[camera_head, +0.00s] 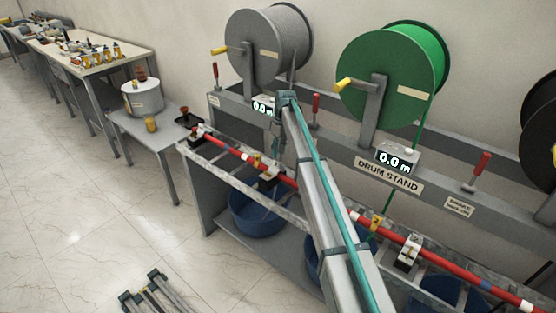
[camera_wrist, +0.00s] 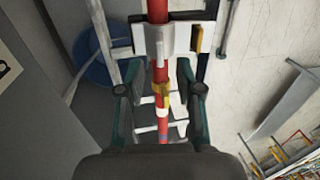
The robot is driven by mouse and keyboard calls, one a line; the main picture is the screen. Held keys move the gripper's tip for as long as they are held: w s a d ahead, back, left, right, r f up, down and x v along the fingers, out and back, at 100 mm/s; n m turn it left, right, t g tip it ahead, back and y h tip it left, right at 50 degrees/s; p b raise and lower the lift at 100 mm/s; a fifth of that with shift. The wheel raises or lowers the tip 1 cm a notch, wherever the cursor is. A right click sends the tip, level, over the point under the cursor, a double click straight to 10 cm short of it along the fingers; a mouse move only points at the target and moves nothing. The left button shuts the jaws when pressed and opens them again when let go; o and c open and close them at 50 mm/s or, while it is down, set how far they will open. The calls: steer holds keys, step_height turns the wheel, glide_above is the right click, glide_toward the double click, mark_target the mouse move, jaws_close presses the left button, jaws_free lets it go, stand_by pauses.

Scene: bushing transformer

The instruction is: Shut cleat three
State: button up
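A red cable (camera_head: 330,204) runs along the front rail through several pale cleats. One cleat (camera_head: 270,173) is by my gripper (camera_head: 277,152); another cleat (camera_head: 408,252) is farther right. No cleat number is readable. In the wrist view, a white cleat (camera_wrist: 152,42) with a yellow piece (camera_wrist: 198,39) at its right side lies just beyond my fingertips. My gripper (camera_wrist: 157,68) is open, its fingers apart on either side of the red cable (camera_wrist: 161,76). Nothing is seen held. Whether the cleat is closed over the cable I cannot tell.
The drum stand (camera_head: 388,175) carries a grey drum (camera_head: 270,45) and a green drum (camera_head: 392,75). Blue tubs (camera_head: 255,212) sit below the rail. A small table (camera_head: 160,135) and a workbench (camera_head: 95,62) stand left. The floor at left is mostly clear.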

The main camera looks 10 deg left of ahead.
mark_target(277, 161)
steer(key=shift+s+a+f+p, duration=0.15)
steer(key=shift+f+p, duration=0.1)
steer(key=shift+f, duration=0.65)
steer(key=shift+s+a+f+p, duration=0.1)
steer(key=shift+f+p, duration=0.1)
steer(key=shift+f, duration=0.65)
steer(key=shift+s+a+f+p, duration=0.15)
steer(key=shift+f+p, duration=0.1)
steer(key=shift+f, duration=0.65)
steer(key=shift+d, duration=0.1)
jaws_close()
